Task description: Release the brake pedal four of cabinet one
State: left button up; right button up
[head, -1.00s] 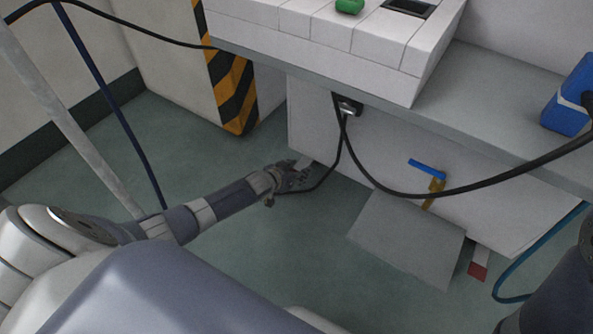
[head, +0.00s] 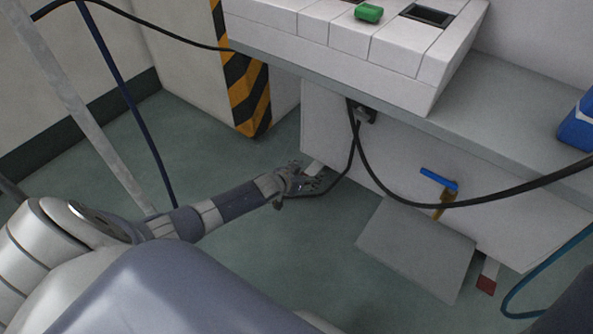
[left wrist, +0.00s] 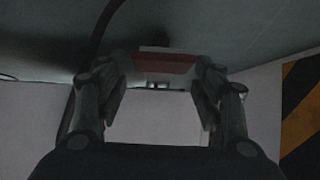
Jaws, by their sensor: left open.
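A brake pedal with a red end (left wrist: 165,62) shows in the left wrist view between the two fingers of my left gripper (left wrist: 163,78). In the head view my left gripper (head: 302,182) is low at the left end of the white cabinet (head: 390,150), beside a light pedal arm (head: 315,168); its red end is hidden there. The gripper is open, and I cannot tell whether it touches the pedal. A second pedal with a red end (head: 487,285) sticks out at the cabinet's right end. My right gripper is out of view.
A black cable (head: 353,150) hangs close to my left gripper. A grey plate (head: 415,250) slopes from the cabinet's front, below a blue-handled valve (head: 438,179). A striped post (head: 247,95) stands behind at the left. A blue hose (head: 515,300) lies at right.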

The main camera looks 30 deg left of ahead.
pick_arm(q)
jog(key=v, duration=1.1)
